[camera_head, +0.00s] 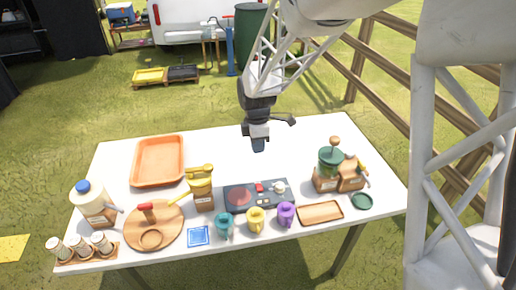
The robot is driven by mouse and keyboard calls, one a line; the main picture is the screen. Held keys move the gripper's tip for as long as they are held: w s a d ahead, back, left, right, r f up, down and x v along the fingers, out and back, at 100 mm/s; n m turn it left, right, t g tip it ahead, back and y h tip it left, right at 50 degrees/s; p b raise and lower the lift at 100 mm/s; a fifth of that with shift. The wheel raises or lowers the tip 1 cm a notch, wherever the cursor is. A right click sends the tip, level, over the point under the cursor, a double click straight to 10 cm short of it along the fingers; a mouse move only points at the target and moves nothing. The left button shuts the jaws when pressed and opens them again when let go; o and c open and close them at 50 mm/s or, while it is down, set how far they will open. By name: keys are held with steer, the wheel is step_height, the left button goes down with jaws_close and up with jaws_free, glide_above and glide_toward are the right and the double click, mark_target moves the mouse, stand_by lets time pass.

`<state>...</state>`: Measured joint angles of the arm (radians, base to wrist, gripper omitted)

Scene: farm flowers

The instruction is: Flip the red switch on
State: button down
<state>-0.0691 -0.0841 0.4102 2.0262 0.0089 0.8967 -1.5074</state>
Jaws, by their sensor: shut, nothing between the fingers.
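The red switch (259,187) is a small red piece on the dark flat panel (269,196) near the middle of the table. It is too small to tell which way it is set. The panel also bears a round red disc (239,197) on its left and a pale knob (280,187) on its right. My gripper (258,146) points down over the far middle of the table, behind the panel and apart from the switch. It is shut and holds nothing.
Teal (224,225), yellow (256,219) and purple (286,214) mugs stand in front of the panel. A yellow-topped canister (202,190) stands close on its left. A green-topped grinder (329,168) stands to the right. The white table (225,150) is clear behind the panel.

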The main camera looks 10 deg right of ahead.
mark_target(260, 189)
steer(key=shift+s, duration=0.1)
steer(key=shift+s+g, duration=0.3)
steer(key=shift+s, duration=0.3)
steer(key=shift+f, duration=0.15)
stand_by(0.3)
steer(key=f, duration=0.4)
steer(key=s+f, duration=0.1)
steer(key=f, duration=0.4)
steer(key=s+f, duration=0.1)
steer(key=f, duration=0.3)
steer(key=shift+s+f, duration=0.1)
steer(key=shift+f, duration=0.2)
steer(key=shift+s+f, duration=0.1)
steer(key=shift+f, duration=0.1)
steer(key=shift+w, duration=0.2)
stand_by(0.3)
